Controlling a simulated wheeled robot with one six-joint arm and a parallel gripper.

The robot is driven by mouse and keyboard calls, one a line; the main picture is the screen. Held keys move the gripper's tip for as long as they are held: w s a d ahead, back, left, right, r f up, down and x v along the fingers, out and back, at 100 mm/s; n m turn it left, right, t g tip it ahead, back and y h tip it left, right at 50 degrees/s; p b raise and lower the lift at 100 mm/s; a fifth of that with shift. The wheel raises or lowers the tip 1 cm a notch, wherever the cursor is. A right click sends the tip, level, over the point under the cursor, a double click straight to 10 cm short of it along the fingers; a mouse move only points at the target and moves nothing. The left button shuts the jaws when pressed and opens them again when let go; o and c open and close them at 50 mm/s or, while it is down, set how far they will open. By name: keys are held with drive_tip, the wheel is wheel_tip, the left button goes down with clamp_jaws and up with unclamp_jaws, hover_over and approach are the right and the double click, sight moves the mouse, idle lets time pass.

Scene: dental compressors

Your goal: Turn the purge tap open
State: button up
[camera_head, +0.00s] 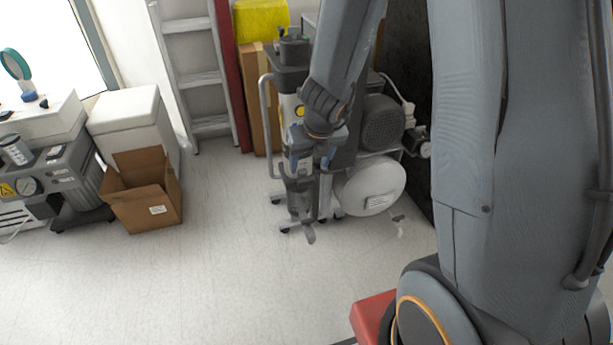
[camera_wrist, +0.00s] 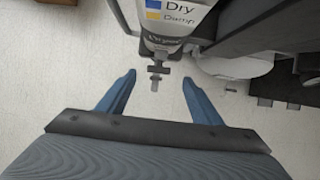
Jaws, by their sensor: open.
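The dryer column (camera_wrist: 178,22) carries a "Dry/Damp" label with blue and yellow squares in the wrist view. A small dark tap (camera_wrist: 158,70) with a short crossbar and stem sits at its lower end. My gripper (camera_wrist: 159,80) is open, with one blue finger on each side of the tap in the picture and clear gaps to both. I cannot tell whether the fingertips are level with the tap in depth. In the head view the column (camera_head: 299,112) is partly covered by my wrist, and the tap cannot be made out.
The compressor's white tank (camera_head: 371,186) and dark motor (camera_head: 382,123) stand right of the column. A grey handle rail (camera_head: 265,120) is on its left. An open cardboard box (camera_head: 145,195), white bin (camera_head: 128,122) and ladder (camera_head: 193,80) stand further left. The floor in front is clear.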

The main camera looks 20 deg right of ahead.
sight(305, 178)
drive_tip(key=shift+b+x, duration=3.15)
drive_tip(key=shift+x, duration=0.65)
drive_tip(key=shift+a, duration=0.1)
drive_tip(key=c, duration=1.1)
drive_tip(key=shift+o, duration=0.2)
